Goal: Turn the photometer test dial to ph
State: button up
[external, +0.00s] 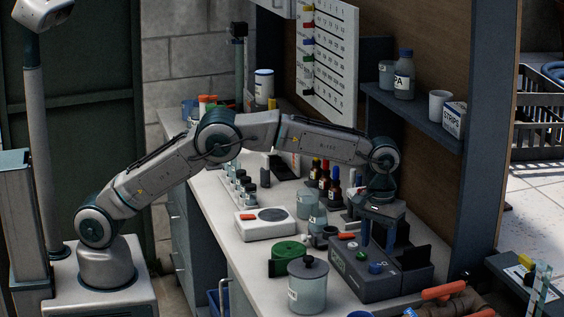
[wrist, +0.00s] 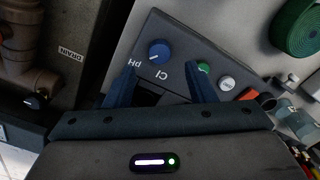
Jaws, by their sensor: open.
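The photometer (external: 352,277) is a dark grey box on the counter; its sloped panel (wrist: 183,48) fills the middle of the wrist view. The blue test dial (wrist: 159,51) is on that panel, near the printed labels "pH" (wrist: 135,63) and "Cl" (wrist: 163,74). I cannot tell surely which label its small pale mark points at. A green button (wrist: 204,68) and a pale button (wrist: 227,84) sit beside it. My gripper (wrist: 160,72) is open and empty, its blue fingers apart over the panel. In the external view my gripper (external: 378,240) points down above the photometer, apart from the dial.
A lidded jar (external: 307,287) and green tape roll (external: 289,252) stand left of the photometer. Dropper bottles (external: 325,180) stand behind. Pipework with an orange-handled valve (external: 445,292) is at front right. A shelf (external: 415,110) overhangs the back.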

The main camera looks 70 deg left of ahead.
aim_at(376, 264)
notch_tip(376, 264, up, 9)
jog(key=shift+f, duration=0.2)
jog(key=shift+m, duration=0.7)
notch_tip(376, 264, down, 14)
jog(key=shift+b, duration=0.6)
